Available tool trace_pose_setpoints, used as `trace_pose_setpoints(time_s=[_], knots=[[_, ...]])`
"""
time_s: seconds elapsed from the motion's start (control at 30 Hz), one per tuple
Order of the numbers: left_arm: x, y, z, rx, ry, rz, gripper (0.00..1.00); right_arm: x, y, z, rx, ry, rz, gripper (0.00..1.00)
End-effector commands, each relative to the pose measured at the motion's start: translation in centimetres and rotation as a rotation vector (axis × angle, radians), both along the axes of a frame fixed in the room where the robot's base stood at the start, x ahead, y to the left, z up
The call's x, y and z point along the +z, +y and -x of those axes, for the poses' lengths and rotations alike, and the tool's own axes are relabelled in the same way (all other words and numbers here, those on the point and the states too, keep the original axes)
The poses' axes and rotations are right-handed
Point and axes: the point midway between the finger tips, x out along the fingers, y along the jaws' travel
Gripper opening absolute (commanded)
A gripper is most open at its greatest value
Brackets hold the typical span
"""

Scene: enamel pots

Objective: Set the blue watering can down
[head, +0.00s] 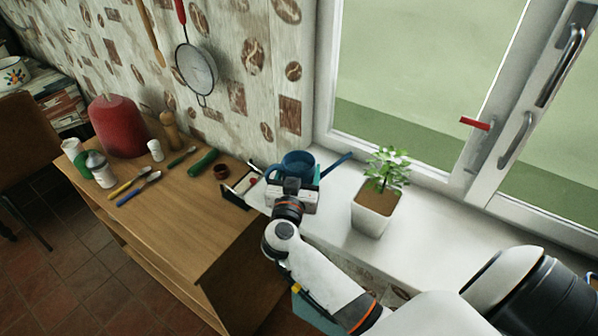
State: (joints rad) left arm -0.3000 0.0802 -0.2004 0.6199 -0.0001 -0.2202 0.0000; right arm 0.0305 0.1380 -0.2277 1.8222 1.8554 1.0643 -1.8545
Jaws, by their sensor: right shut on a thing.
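The blue watering can (297,162) is at the left end of the white window sill, near the tiled wall corner. It looks upright, its spout pointing right toward the window. My right gripper (294,184) is at the near side of the can and shut on it. The gripper hides the can's lower part, so I cannot tell whether its base touches the sill. My left gripper is not in view.
A potted plant (376,205) stands on the sill (434,233) right of the can.

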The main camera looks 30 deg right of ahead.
Motion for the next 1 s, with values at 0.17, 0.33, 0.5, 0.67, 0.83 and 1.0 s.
trace_pose_setpoints(time_s=[0.17,0.33,0.5,0.67,0.83,1.0], knots=[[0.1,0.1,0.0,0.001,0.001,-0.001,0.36,0.0,0.0,0.0,0.000,-0.003,0.001,0.30],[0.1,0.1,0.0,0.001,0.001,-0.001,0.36,-0.2,0.0,0.0,0.000,0.000,0.000,0.90],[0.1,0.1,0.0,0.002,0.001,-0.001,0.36,-0.2,0.0,0.0,0.000,0.001,-0.001,0.91],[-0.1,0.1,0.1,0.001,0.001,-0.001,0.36,-0.1,0.2,0.2,0.001,0.001,-0.001,0.91],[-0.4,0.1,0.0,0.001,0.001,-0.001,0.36,-0.2,2.2,2.2,0.002,0.002,-0.005,0.91],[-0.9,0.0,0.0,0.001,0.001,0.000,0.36,-0.3,4.9,4.9,0.001,0.003,-0.006,0.91]])
